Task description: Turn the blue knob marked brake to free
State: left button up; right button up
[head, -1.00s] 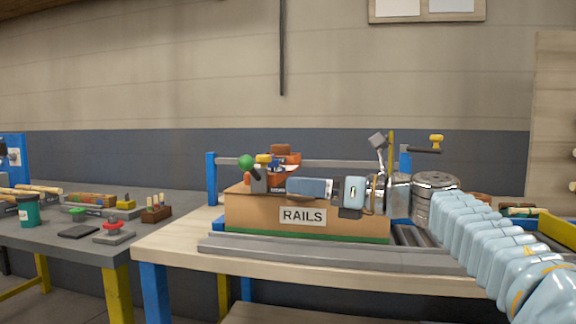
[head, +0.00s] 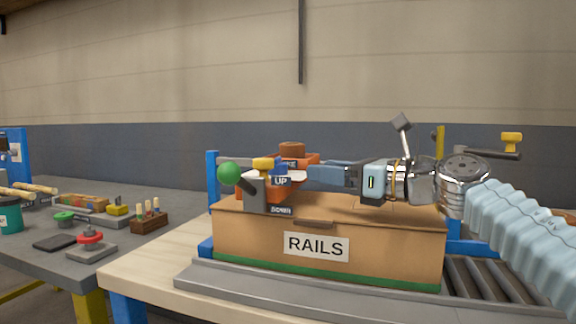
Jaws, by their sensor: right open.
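An orange-red unit (head: 312,158) stands behind the cardboard-coloured RAILS box (head: 235,235). A small blue part (head: 277,163) shows on the unit's front, beside a partly covered label; it looks like the brake knob, but its setting cannot be read. A yellow-topped part and the UP/DOWN lever housing stand in front of it. My right gripper (head: 312,173) comes in from the right above the box, fingers pointing left. It is open, and its fingertips are close to the orange-red unit, to the right of the blue part. Contact cannot be told. My left gripper is not in view.
A green-ball lever (head: 230,174) on a grey housing stands at the box's left end, marked UP and DOWN. A yellow-handled lever (head: 511,142) is at the right. Grey rollers (head: 485,280) run right of the box. A grey side table (head: 130,195) holds several items.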

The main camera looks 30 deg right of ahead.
aim_at(286, 166)
jog(key=x, duration=0.9)
jog(key=shift+w+a, duration=0.15)
jog(key=shift+w, duration=0.2)
jog(key=c, duration=0.8)
jog(key=shift+w+n+g+y+p, duration=0.15)
jog(key=shift+n+g+y+p, duration=0.15)
jog(key=shift+n+g+y, duration=0.5)
jog(key=n+y+p, duration=0.1)
jog(key=n+g+y+p, duration=0.1)
jog(key=y, duration=0.1)
jog(key=shift+w+d+r+g, duration=0.1)
jog(key=shift+w+d+g, duration=0.05)
jog(key=shift+d+g, duration=0.2)
jog(key=shift+n+g+y+p, duration=0.25)
jog(key=shift+n+y+p, duration=0.15)
jog(key=shift+y, duration=0.2)
